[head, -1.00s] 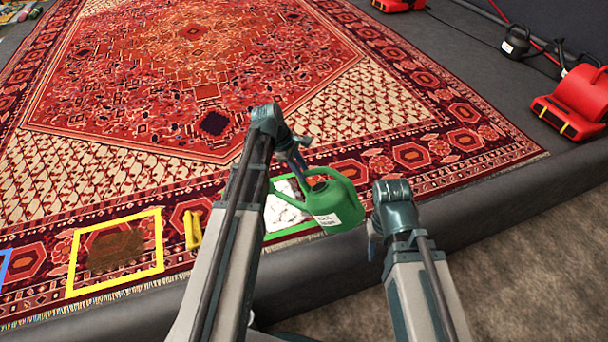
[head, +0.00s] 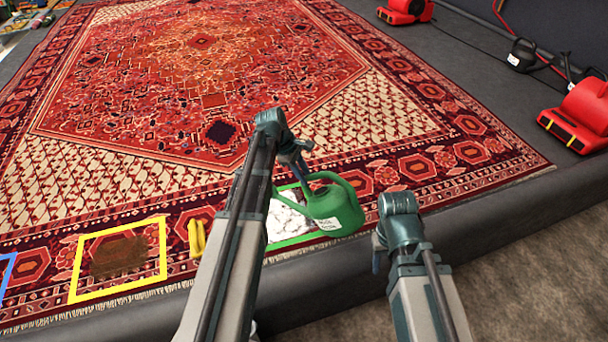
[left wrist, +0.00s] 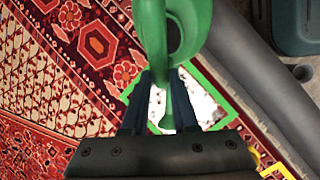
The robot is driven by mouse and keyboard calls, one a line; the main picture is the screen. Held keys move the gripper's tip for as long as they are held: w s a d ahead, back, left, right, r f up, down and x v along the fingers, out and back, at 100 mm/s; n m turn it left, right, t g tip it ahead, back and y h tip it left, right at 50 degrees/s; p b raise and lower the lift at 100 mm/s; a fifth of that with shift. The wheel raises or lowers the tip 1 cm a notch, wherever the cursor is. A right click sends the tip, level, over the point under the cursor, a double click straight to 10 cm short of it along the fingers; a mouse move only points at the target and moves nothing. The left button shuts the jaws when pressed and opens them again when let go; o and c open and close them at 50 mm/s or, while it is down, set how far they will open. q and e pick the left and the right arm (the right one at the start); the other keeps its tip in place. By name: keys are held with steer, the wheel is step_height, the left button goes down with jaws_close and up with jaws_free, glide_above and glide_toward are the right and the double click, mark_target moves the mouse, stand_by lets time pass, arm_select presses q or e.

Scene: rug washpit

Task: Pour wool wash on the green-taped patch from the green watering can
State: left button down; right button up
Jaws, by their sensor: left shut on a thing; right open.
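The green watering can (head: 338,206), with a white label, is held above the green-taped patch (head: 283,243) at the rug's near edge. My left gripper (head: 298,170) is shut on the can's handle. The can also shows in the left wrist view (left wrist: 178,28), with a green part of it between the two fingers (left wrist: 160,100). White stuff (head: 284,214) covers much of the patch inside the tape. The can and my left arm hide parts of the patch. My right gripper (head: 378,252) is open and empty, to the right of the can; its fingers are mostly hidden.
A yellow-taped patch (head: 160,250) with a brown stain lies to the left, with a yellow object (head: 196,238) beside it. A blue-taped patch (head: 6,272) is at the far left. Red blowers (head: 580,118) and a dark kettle-shaped weight (head: 521,55) stand at the right. A dark raised edge (head: 480,218) borders the rug.

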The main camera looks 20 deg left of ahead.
arm_select(q)
steer(key=shift+s+d+r+y+p, duration=0.2)
steer(key=shift+r+y+p, duration=0.3)
steer(key=shift+y+p, duration=0.25)
steer(key=shift+r+y+p, duration=0.1)
steer(key=shift+y+p, duration=0.2)
steer(key=shift+y, duration=0.25)
steer(key=t+y, duration=0.1)
steer(key=y, duration=0.1)
steer(key=shift+w+r+m+y, duration=0.1)
steer(key=shift+r+m+y, duration=0.05)
steer(key=shift+m+y, duration=0.2)
steer(key=shift+a+r+y, duration=0.1)
steer(key=shift+y, duration=0.75)
steer(key=shift+w+a+r+t+y, duration=0.1)
steer(key=shift+r+t+y, duration=0.15)
steer(key=shift+y, duration=0.25)
